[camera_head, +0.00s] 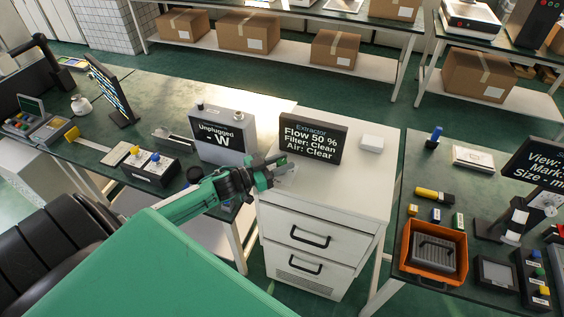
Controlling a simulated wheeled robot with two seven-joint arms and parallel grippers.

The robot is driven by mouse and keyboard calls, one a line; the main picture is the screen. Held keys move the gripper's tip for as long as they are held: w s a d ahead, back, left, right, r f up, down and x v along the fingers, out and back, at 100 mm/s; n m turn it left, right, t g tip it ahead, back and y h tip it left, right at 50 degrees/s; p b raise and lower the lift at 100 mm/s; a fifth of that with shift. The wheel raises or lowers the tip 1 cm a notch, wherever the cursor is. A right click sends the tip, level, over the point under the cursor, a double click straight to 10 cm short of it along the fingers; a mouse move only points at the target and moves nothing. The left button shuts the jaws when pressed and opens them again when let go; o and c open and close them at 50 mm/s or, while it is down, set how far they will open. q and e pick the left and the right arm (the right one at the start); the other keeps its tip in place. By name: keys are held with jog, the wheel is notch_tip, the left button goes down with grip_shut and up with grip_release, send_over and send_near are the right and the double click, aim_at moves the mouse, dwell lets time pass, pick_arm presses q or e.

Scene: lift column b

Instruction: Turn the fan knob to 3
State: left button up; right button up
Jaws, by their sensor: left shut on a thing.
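My left gripper (275,168) reaches in from the left to the front of the white cabinet's top (348,190). Its jaws are shut on a small pale grey piece at their tips, which appears to be the fan knob (289,173). The knob is small and partly hidden by the jaws, so its setting cannot be read. Just behind it stands the dark extractor display (313,139), reading "Flow 50 %, Filter: Clean, Air: Clear". My right gripper is not in view.
Left of the gripper stands a grey power box (222,135) reading "Unplugged - W", with a switch box (150,168) beside it. A small white box (372,145) lies right of the display. An orange tray (433,252) is on the right bench.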

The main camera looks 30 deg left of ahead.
pick_arm(q)
jog(key=m+g+h+b, duration=0.2)
jog(key=h, duration=0.1)
jog(key=m+g+h+b, duration=0.1)
jog(key=m+g+h, duration=0.1)
jog(key=shift+w+a+f+b, duration=0.1)
jog(key=shift+f+b, duration=0.15)
jog(key=shift+b, duration=0.15)
jog(key=m+g+h+b, duration=0.2)
jog(key=shift+r+g, duration=0.1)
jog(key=shift+g, duration=0.2)
jog(key=shift+m, duration=0.3)
jog(key=shift+r+b, duration=0.1)
jog(key=shift+b, duration=0.2)
jog(key=o, duration=1)
jog(key=shift+c, duration=0.2)
